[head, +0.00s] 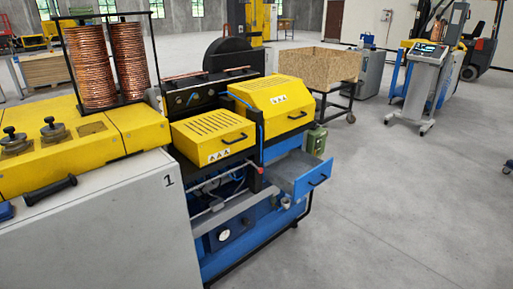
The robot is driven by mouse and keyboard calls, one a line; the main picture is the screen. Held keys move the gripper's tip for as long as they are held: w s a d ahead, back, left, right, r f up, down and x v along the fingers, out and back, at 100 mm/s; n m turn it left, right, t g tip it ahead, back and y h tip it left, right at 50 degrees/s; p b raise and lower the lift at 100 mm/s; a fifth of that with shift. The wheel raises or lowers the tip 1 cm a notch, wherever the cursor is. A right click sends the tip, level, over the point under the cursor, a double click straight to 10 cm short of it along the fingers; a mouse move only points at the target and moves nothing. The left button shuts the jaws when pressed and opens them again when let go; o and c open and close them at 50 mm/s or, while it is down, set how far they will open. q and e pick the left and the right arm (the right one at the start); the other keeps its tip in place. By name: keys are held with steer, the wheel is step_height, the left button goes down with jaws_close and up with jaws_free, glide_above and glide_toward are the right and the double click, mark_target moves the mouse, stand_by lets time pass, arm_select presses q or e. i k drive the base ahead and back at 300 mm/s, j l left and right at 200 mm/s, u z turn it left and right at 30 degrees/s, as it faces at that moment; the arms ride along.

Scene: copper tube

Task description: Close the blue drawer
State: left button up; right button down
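The blue drawer (301,180) sticks out of the right side of the blue machine frame (272,230), below the yellow covers. It is pulled open, with a grey inside and a dark handle (319,178) on its blue front. What lies inside it cannot be made out. Neither of my grippers shows in the head view.
A large grey and yellow machine (85,225) fills the left front. Yellow covers (272,97) with dark handles sit above the drawer. A wooden crate on a cart (323,63) and a control console (427,70) stand behind.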

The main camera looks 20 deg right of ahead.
mark_target(296, 172)
steer(key=z, duration=1.3)
